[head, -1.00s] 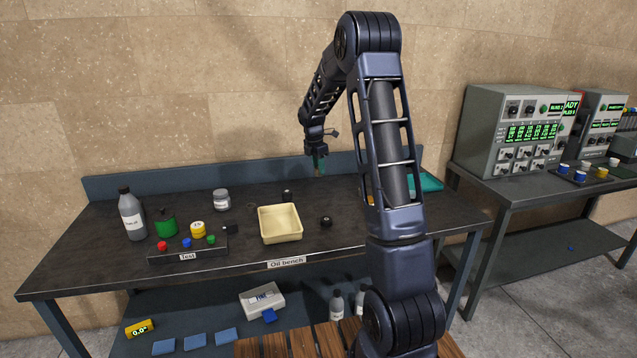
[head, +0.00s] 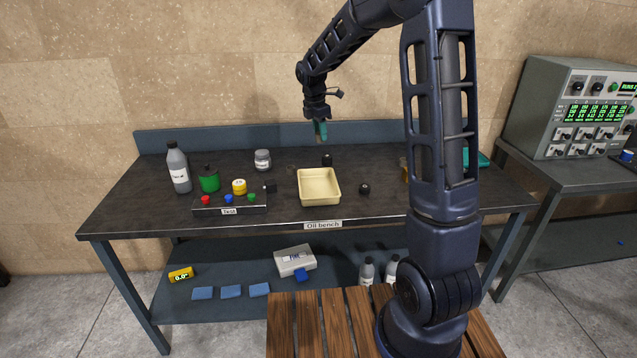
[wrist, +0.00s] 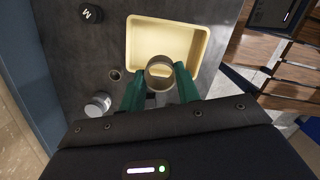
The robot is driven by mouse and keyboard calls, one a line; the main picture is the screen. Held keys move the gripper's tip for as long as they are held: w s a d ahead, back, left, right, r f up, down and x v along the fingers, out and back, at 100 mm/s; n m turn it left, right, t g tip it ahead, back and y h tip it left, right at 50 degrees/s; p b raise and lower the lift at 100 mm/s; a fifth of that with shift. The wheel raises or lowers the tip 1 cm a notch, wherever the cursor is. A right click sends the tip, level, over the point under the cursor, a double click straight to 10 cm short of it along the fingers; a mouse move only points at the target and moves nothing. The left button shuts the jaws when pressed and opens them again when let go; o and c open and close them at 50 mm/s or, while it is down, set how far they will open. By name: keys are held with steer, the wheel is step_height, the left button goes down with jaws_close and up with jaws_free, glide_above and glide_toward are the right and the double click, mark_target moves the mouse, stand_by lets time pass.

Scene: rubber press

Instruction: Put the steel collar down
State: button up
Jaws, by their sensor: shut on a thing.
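My gripper (head: 321,131) is raised above the back of the dark bench (head: 290,212) in the head view. In the wrist view its green fingers (wrist: 160,82) are shut on a steel collar, a short open ring (wrist: 149,76). The collar is off the bench. The cream tray (head: 319,190) stands on the middle of the bench; in the wrist view the collar overlaps the lower part of this tray (wrist: 133,40). I look through the ring and see cream behind it. The collar is too small to make out in the head view.
A small dark piece (head: 327,160) stands behind the tray and another (head: 364,189) right of it. A jar (head: 262,160), a bottle (head: 179,168), a green can (head: 209,181) and the Test rack (head: 230,205) are at left.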

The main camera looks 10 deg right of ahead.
steer(key=f, duration=1.3)
steer(key=s+a+f, duration=0.1)
steer(key=f, duration=0.6)
steer(key=shift+f, duration=0.15)
steer(key=o, duration=1)
